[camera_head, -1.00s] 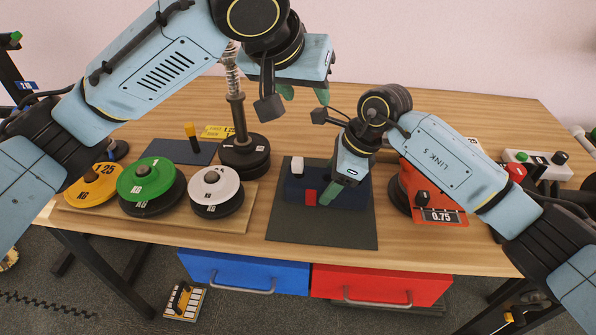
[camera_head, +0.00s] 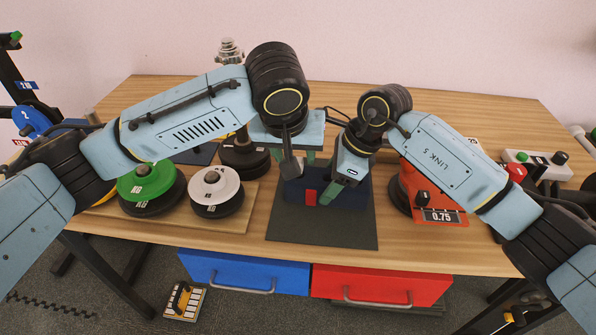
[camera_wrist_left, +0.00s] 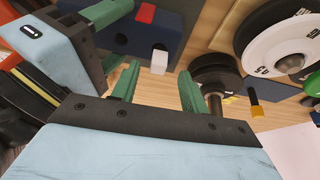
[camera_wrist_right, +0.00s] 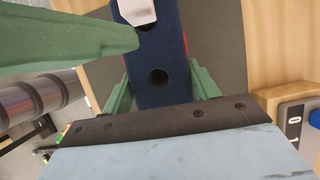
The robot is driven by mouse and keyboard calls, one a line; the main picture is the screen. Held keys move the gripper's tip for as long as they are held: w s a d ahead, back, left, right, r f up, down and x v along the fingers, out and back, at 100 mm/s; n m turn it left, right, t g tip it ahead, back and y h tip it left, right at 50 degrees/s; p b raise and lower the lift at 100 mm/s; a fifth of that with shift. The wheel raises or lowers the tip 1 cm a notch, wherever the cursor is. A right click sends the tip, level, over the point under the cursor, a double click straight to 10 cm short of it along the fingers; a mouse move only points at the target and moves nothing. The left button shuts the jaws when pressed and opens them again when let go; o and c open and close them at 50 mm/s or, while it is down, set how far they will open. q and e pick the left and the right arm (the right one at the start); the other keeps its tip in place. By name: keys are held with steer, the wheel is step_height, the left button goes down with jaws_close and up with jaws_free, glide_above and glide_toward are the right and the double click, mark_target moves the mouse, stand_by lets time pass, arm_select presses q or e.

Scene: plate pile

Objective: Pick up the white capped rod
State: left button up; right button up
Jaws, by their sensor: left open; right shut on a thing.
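The white capped rod shows as a pale cap (camera_wrist_left: 159,62) at the dark blue block (camera_wrist_left: 140,42) in the left wrist view. Its white top (camera_wrist_right: 137,9) is also at the top of the right wrist view. In the head view it is hidden behind my left gripper. My left gripper (camera_head: 283,160) is open over the block, and its green fingers (camera_wrist_left: 158,86) point toward the cap, apart from it. My right gripper (camera_head: 332,190) is shut on the dark blue block (camera_head: 297,192), one finger along each side (camera_wrist_right: 158,92). A red patch (camera_head: 310,197) marks the block's front.
The block is over a dark mat (camera_head: 320,235) on the wooden table (camera_head: 490,125). Left are a green plate (camera_head: 142,184), a white plate (camera_head: 214,190) and a black stand (camera_head: 243,162). An orange scale (camera_head: 441,217) stands right. My two wrists are close together.

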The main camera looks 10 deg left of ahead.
arm_select(q)
steer(key=shift+x, duration=1.55)
steer(key=shift+d, duration=0.1)
steer(key=shift+c, duration=0.5)
jaws_close()
steer(key=shift+r, duration=0.1)
step_height(320, 180, up, 7)
steer(key=s+a, duration=0.2)
steer(key=s, duration=1.6)
steer(key=shift+a, duration=0.3)
